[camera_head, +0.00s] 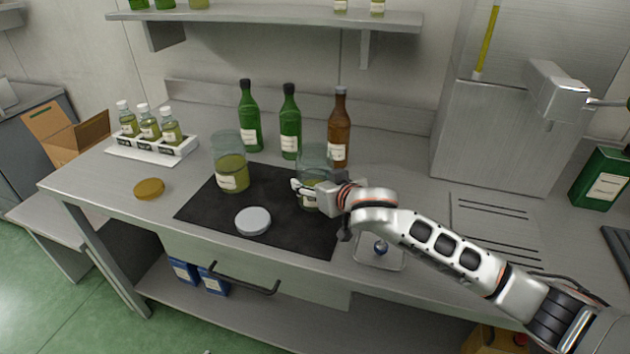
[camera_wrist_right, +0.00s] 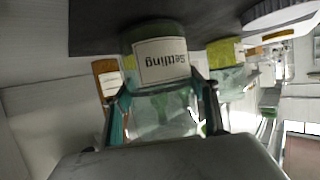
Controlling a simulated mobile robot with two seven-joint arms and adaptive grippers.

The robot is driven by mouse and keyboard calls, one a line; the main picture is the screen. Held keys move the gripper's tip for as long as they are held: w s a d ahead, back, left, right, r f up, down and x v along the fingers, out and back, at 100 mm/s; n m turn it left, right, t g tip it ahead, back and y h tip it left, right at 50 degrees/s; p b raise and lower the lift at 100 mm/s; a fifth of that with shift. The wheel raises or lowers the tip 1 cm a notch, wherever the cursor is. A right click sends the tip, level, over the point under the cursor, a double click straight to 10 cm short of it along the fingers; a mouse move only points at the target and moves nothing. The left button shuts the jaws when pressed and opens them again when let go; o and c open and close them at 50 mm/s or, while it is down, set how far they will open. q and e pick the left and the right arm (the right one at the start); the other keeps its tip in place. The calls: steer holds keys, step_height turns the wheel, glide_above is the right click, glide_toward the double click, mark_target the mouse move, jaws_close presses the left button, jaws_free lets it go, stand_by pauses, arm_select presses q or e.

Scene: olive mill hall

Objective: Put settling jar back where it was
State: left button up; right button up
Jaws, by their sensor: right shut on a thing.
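The settling jar (camera_head: 314,158) is a clear glass jar with green-yellow liquid at its bottom. It stands upright at the right part of the black mat (camera_head: 275,195); I cannot tell if its base touches the mat. My right gripper (camera_head: 318,192) reaches it from the right and is shut around it. A similar jar (camera_head: 230,170) with green liquid stands at the mat's left. My left gripper is not in view.
A grey lid (camera_head: 252,221) lies on the mat and a yellow-brown lid (camera_head: 149,189) to its left. Green bottles (camera_head: 290,125) and a brown bottle (camera_head: 339,130) stand behind the jar. A white rack (camera_head: 150,146) holds small bottles. A small clear tray (camera_head: 380,258) is under my arm.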

steer(key=shift+r, duration=0.1)
steer(key=o, duration=2)
steer(key=shift+f, duration=0.2)
steer(key=shift+r, duration=0.25)
steer(key=shift+s+d, duration=0.1)
steer(key=shift+s, duration=0.25)
steer(key=p+v, duration=0.1)
steer(key=v, duration=1)
steer(key=shift+s+d, duration=0.1)
steer(key=shift+d, duration=0.05)
